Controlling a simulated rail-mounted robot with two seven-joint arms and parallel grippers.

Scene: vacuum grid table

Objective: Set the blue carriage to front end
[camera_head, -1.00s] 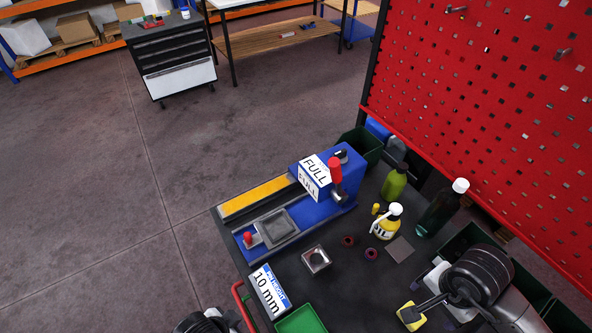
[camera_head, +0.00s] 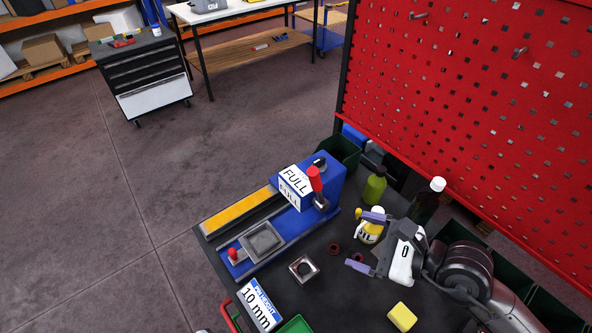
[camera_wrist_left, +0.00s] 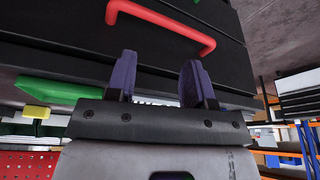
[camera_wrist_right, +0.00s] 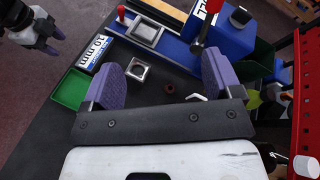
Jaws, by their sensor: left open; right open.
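The blue carriage (camera_head: 287,232) is a flat blue slide with a grey square recessed pad (camera_head: 263,242) and a red knob (camera_head: 233,256) at its lower-left end. It lies along the press bed, beside a yellow strip. Its upper-right end meets the blue housing (camera_head: 336,168) with the FULL sign. My right gripper (camera_head: 365,240) is open and empty, right of the carriage and apart from it. In the right wrist view, the carriage (camera_wrist_right: 170,43) lies beyond the open fingers (camera_wrist_right: 163,75). My left gripper (camera_wrist_left: 158,78) is open and empty near the table's red handle (camera_wrist_left: 165,22).
A red-handled lever (camera_head: 316,182) stands on the housing. A small metal square part (camera_head: 303,269), dark red rings, a yellow block (camera_head: 402,317), a green tray (camera_head: 295,325) and a 10 mm sign (camera_head: 259,304) lie nearby. Bottles (camera_head: 374,186) and a red pegboard (camera_head: 470,100) bound the right.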

